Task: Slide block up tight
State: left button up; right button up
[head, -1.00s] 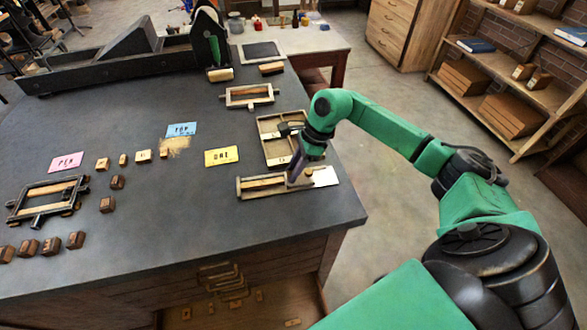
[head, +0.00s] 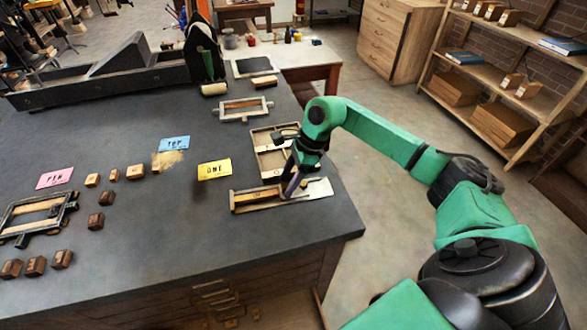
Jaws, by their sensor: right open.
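A narrow wooden tray (head: 240,209) lies near the table's right edge. A long wooden block (head: 258,195) lies inside it, toward the left. A pale flat piece (head: 319,188) extends at the tray's right end. My right gripper (head: 290,190) points down at the right end of the block, its jaws open. Whether its fingers touch the block cannot be told, and the arm hides part of the tray there. My left gripper is not in view.
A compartmented wooden tray (head: 262,142) stands just behind the gripper. A yellow card (head: 214,169), a blue card (head: 174,143) and a pink card (head: 55,177) lie on the table (head: 150,230). Several small wooden blocks (head: 96,221) sit at left. The front middle of the table is clear.

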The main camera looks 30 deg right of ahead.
jog(key=b+v, duration=0.2)
jog(key=v, duration=1.2)
jog(key=shift+b, duration=0.35)
jog(key=shift+d, duration=0.1)
